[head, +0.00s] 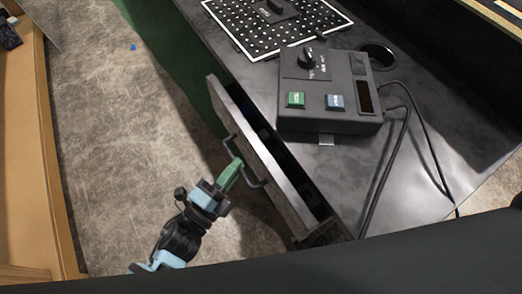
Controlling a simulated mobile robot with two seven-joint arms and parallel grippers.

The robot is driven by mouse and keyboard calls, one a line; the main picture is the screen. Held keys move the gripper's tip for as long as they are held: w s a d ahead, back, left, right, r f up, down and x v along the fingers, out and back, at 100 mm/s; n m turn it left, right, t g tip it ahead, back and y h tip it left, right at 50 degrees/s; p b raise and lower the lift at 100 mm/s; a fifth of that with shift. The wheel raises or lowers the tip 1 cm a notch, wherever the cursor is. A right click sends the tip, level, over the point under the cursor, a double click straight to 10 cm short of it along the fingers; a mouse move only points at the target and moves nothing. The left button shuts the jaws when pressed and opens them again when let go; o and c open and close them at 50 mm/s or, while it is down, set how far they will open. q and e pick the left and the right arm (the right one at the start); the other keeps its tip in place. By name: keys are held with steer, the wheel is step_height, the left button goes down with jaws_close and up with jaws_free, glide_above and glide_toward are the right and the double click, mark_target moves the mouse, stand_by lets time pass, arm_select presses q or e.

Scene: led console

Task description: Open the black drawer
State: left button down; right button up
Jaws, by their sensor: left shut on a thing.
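The drawer (266,158) under the dark worktop is part-way out, with a dark gap showing between its front panel and the worktop edge. Its front looks grey along the top edge and carries a black bar handle (261,184). My left gripper (234,167) has green fingers and is shut on the handle, near the handle's upper end in the head view. The drawer's inside is mostly hidden in shadow. My right gripper is not in view.
A perforated white-dotted board (262,38) lies behind.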

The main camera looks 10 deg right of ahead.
arm_select(q)
steer(key=s+a, duration=0.4)
steer(key=a, duration=0.7)
steer(key=s+a+p, duration=0.1)
steer(key=s+a, duration=0.4)
steer(key=a, duration=0.6)
steer(key=shift+s+a, duration=0.15)
steer(key=shift+a, duration=0.2)
steer(key=c, duration=1.5)
jaws_free()
steer(key=v, duration=0.8)
